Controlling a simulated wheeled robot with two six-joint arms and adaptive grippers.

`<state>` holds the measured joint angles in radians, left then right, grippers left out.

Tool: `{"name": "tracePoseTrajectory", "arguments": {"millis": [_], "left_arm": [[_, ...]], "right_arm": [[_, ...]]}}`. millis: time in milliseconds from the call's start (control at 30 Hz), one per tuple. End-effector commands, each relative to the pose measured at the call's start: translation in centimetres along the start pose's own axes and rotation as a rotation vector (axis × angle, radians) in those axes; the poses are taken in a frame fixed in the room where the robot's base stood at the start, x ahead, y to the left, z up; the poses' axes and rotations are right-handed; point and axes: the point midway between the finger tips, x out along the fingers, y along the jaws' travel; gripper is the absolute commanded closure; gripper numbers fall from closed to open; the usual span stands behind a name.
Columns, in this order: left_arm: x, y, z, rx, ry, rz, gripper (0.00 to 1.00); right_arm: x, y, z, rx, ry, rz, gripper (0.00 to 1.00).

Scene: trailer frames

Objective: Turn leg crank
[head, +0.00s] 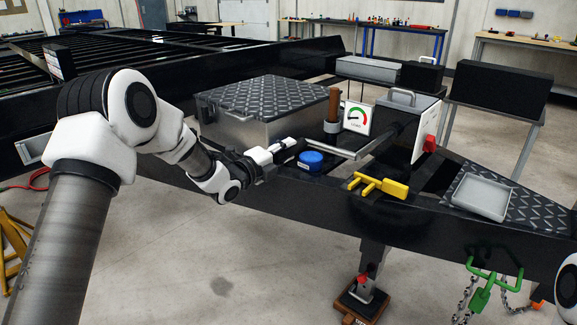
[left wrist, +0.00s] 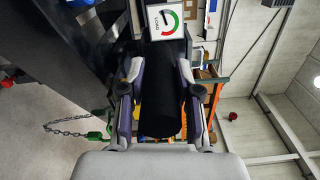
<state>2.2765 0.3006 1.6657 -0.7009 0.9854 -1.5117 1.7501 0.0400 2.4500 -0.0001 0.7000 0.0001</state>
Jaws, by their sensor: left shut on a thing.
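The leg crank (head: 343,154) is a grey metal bar running from a black box with a top handle (head: 408,115) toward the left. My left gripper (head: 278,150) is at its outer end, shut on the black crank grip. In the left wrist view the fingers lie on both sides of the black grip (left wrist: 161,105). A load gauge (head: 357,117) with a green and red arc stands behind the crank; it also shows in the left wrist view (left wrist: 165,20). The leg (head: 373,257) goes down below the beam to a foot on a wooden block. My right gripper is not in view.
A blue cap (head: 311,160) sits close below the crank bar. A yellow handled part (head: 379,186) and a grey tray (head: 482,197) lie to the right. A tread-plate toolbox (head: 265,100) stands behind the left gripper. Green hook and chains (head: 484,290) hang lower right.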

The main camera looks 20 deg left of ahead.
Motion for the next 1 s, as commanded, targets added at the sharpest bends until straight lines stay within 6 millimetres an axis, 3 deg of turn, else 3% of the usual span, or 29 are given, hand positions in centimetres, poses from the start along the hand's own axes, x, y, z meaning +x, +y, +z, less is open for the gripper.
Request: {"name": "tracePoseTrajectory", "arguments": {"millis": [100, 500, 1000], "left_arm": [[0.0, -2.1, 0.4, 0.11, -0.003, -0.008, 1.0], [0.0, -7.1, -0.2, 0.435, -0.003, -0.007, 1.0], [0.0, -9.4, -0.8, 0.575, -0.002, -0.004, 1.0]], "right_arm": [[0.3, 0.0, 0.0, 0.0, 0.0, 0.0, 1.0], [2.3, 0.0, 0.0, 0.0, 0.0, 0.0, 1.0], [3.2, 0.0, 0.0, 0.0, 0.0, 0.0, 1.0]]}}
